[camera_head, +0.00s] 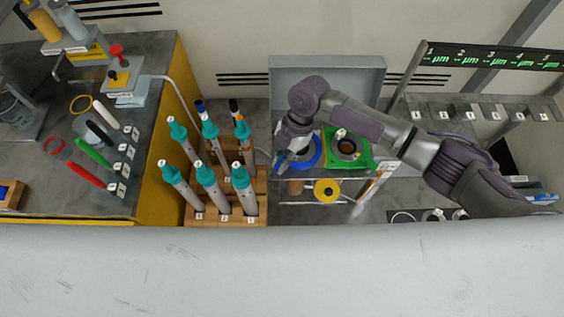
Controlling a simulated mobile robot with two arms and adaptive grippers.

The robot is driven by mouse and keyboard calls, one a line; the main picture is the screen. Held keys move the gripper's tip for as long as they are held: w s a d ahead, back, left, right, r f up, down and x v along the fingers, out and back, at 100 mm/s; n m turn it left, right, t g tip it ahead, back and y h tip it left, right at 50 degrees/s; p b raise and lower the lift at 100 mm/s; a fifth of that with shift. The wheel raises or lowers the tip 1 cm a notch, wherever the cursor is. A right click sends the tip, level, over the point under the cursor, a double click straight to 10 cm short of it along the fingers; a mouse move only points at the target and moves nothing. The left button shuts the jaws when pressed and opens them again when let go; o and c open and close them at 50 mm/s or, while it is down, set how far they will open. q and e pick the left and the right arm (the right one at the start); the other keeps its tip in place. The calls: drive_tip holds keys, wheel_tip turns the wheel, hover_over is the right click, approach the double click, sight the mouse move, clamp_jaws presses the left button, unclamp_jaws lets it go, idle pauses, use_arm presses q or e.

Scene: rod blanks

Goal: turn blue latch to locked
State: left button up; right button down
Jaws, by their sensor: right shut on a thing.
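A blue ring-shaped part (317,158), which looks like the blue latch, sits in the machine at the centre. My right gripper (282,162) reaches in from the right and points down at the left edge of the blue part. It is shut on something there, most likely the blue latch. The fingers and wrist cover the left side of the blue part, so its handle and any lock marking are hidden. My left gripper does not show.
A green square part (364,155) with a dark round centre sits just right of the blue one. A yellow ring (327,190) lies in front. A wooden rack (226,214) of teal-capped tubes stands close on the left. A grey raised lid (345,70) is behind.

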drive_tip(key=shift+w+a+n+b, duration=0.1)
drive_tip(key=shift+n+b, duration=0.25)
drive_tip(key=shift+n, duration=0.25)
drive_tip(key=shift+h, duration=0.3)
drive_tip(key=c, duration=1.2)
unclamp_jaws()
drive_tip(key=shift+r, duration=0.15)
drive_tip(key=v, duration=1.1)
drive_tip(key=shift+w+r, duration=0.25)
drive_tip(key=shift+r, duration=0.05)
